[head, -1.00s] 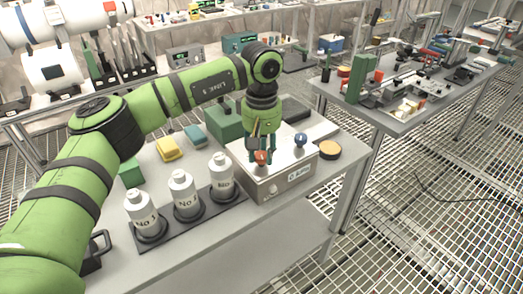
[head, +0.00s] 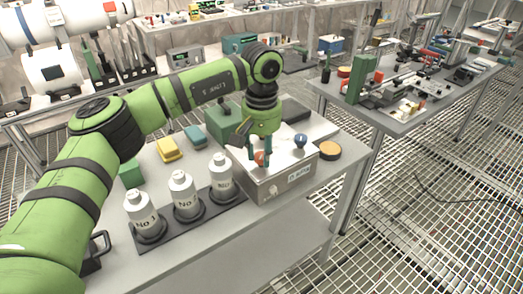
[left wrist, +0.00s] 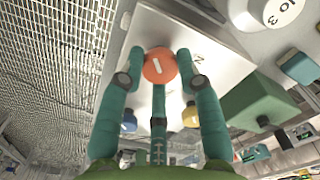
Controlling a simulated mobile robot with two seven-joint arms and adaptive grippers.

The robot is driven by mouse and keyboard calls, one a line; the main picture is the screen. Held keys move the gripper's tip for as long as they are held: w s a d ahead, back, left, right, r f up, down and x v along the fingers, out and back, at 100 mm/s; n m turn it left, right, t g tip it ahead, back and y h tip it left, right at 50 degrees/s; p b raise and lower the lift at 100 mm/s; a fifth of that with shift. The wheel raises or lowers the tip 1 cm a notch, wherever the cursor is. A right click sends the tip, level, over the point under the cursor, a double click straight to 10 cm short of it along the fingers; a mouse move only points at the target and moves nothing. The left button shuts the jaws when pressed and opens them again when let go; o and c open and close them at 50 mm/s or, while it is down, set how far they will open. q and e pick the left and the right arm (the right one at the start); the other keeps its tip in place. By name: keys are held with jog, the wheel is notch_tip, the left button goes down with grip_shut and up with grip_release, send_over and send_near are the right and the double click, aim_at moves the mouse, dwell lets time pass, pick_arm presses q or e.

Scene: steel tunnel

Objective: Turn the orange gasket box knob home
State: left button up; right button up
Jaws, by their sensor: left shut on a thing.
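The gasket box (head: 283,186) is a pale metal case on the bench, with a small display on its front. Its orange knob (head: 260,155) is on the top face near the front left. The orange knob also shows in the left wrist view (left wrist: 159,66), with a white line across its cap. My left gripper (left wrist: 161,60) points down at the box and is shut on the orange knob, one green finger on each side. In the head view the fingers partly hide the knob. A blue knob (head: 300,141) stands on the box to the right. My right gripper is not in view.
White bottles (head: 183,194) stand in a dark rack (head: 205,215) left of the box. A yellow block (head: 168,149), a blue-green block (head: 195,136) and a green case (head: 222,121) lie behind.

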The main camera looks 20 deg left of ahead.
aim_at(262, 156)
pick_arm(q)
jog(key=shift+f, duration=0.15)
jog(key=o, duration=1.1)
jog(key=shift+o, duration=0.2)
notch_tip(262, 156, up, 12)
